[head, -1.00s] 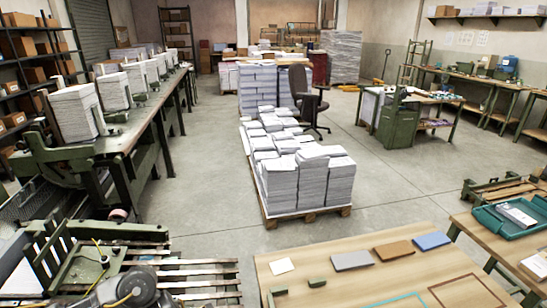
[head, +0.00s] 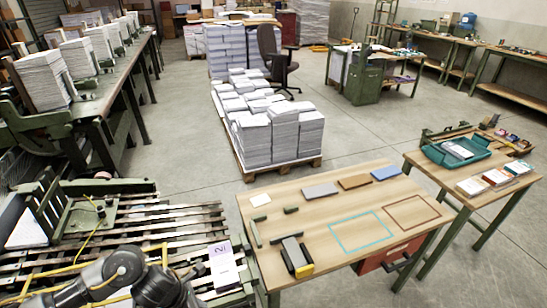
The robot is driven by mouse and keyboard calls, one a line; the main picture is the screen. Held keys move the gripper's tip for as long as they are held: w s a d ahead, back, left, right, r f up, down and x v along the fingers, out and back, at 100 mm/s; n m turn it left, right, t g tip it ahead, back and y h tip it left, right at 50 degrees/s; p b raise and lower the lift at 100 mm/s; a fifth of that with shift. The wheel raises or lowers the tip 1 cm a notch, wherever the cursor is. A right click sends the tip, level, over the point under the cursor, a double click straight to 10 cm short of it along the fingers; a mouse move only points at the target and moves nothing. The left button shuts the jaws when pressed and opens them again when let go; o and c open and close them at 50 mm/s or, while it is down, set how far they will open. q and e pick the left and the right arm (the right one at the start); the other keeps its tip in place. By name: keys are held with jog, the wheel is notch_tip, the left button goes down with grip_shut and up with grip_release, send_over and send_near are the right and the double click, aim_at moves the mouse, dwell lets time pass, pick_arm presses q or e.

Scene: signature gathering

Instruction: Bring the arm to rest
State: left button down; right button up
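Dark grey links of my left arm show at the bottom left of the head view, low over the slatted bench (head: 175,225). The fingers of that arm are not visible, so what it holds, if anything, is hidden. My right arm and its gripper are out of view. A white printed sheet or packet (head: 222,264) lies at the right end of the slatted bench, to the right of my arm links.
A wooden table (head: 330,205) holds grey (head: 320,190), brown (head: 354,182) and blue (head: 386,173) blocks, a yellow-ended tool (head: 297,256) and a teal outline (head: 361,232). A side table holds a teal tray (head: 447,160). A paper pallet (head: 272,140) stands behind. Floor between is clear.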

pick_arm(q)
jog(key=s+d+r+n+t+h, duration=0.1)
jog(key=d+r+n+t, duration=0.2)
jog(key=n, duration=0.7)
jog(key=s+d+r+n+t, duration=0.1)
jog(key=d+r+n+t, duration=0.1)
jog(key=d+n, duration=0.65)
jog(key=s+a+f+n+g+y, duration=0.1)
jog(key=s+a+n+g+y, duration=0.1)
jog(key=s+a+n, duration=0.9)
jog(key=s+a+f+n+g+y, duration=0.1)
jog(key=s+a+n+g+y, duration=0.3)
jog(key=n, duration=1.3)
notch_tip(320, 180, down, 25)
jog(key=a+t+h, duration=0.1)
jog(key=s+a+f+m+g, duration=0.1)
jog(key=s+a+f, duration=0.2)
jog(key=s+f, duration=1.4)
jog(key=shift+s+f+b, duration=0.3)
jog(key=shift+b, duration=0.1)
